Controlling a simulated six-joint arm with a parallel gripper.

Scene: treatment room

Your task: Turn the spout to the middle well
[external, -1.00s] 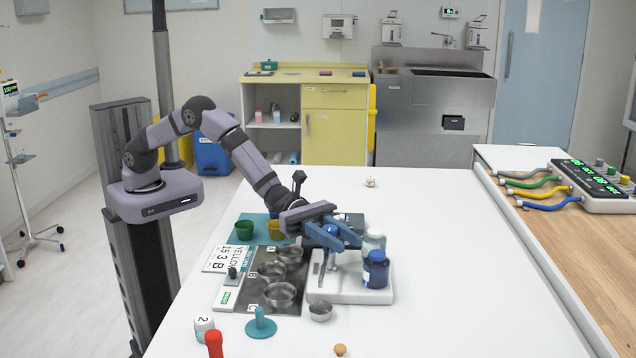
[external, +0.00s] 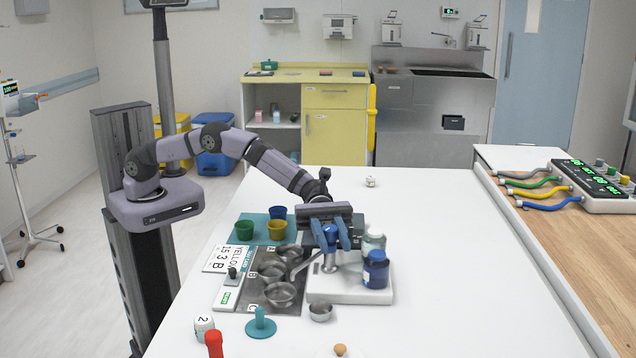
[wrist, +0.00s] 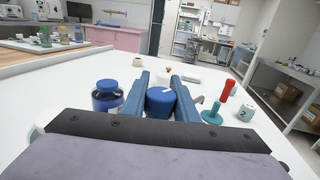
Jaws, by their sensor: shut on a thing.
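The dispenser's blue knob (external: 330,231) stands above a white base (external: 345,291). My gripper (external: 332,243) is shut on the knob, with its blue fingers on either side; the wrist view shows this knob (wrist: 160,101) between the fingertips (wrist: 161,88). The metal spout (external: 306,264) points left and toward the front, its tip near the right side of the steel wells. The middle well (external: 271,271) lies between the back well (external: 289,252) and the front well (external: 281,295) on a dark mat. Whether the tip is over the middle well's rim, I cannot tell.
A small steel cup (external: 320,311) is in front of the base. Coloured cups are behind the wells. The table's right side is clear.

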